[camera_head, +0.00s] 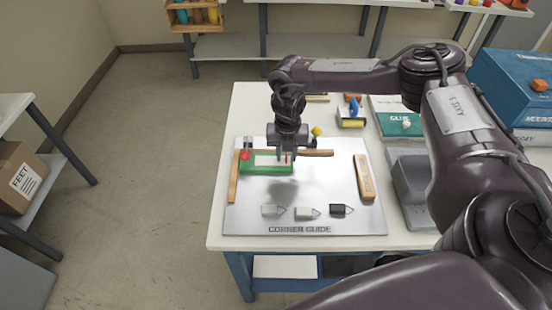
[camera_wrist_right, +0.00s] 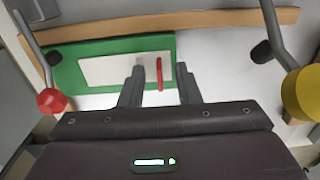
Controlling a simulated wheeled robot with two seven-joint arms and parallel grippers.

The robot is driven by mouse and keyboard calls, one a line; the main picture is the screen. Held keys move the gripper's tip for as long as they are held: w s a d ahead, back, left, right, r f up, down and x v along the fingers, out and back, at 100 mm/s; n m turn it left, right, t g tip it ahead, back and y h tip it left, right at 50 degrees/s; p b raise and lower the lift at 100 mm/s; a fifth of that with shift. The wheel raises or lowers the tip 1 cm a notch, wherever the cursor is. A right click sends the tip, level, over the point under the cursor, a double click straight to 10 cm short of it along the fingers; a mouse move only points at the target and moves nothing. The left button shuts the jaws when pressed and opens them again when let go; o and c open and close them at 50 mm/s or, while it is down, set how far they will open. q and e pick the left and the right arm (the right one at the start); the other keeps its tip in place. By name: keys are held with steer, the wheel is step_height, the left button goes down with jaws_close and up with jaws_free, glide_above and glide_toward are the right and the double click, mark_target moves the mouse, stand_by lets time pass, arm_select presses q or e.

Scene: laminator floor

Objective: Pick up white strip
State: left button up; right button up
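A white strip (camera_wrist_right: 105,70) lies on a green board (camera_wrist_right: 67,72) in the right wrist view, with a thin red bar (camera_wrist_right: 159,68) across its right part. In the head view the green board (camera_head: 262,170) lies at the back left of the grey corner guide plate (camera_head: 290,190). My right gripper (camera_head: 287,158) points down over the board's right part. In the wrist view its two fingers (camera_wrist_right: 161,80) stand apart, one on each side of the red bar, with no object clearly held. I cannot tell how high the fingertips are. My left gripper is out of view.
Wooden rails (camera_head: 234,178) edge the plate, and a wooden block (camera_head: 364,178) lies at its right. A red knob (camera_wrist_right: 52,101) and a yellow knob (camera_wrist_right: 302,92) flank the gripper. Pointed pieces, two pale (camera_head: 272,210) and one black (camera_head: 341,209), lie near the front.

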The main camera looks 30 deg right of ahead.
jaws_close()
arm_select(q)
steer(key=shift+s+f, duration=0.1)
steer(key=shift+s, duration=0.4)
arm_select(e)
steer(key=shift+r, duration=0.15)
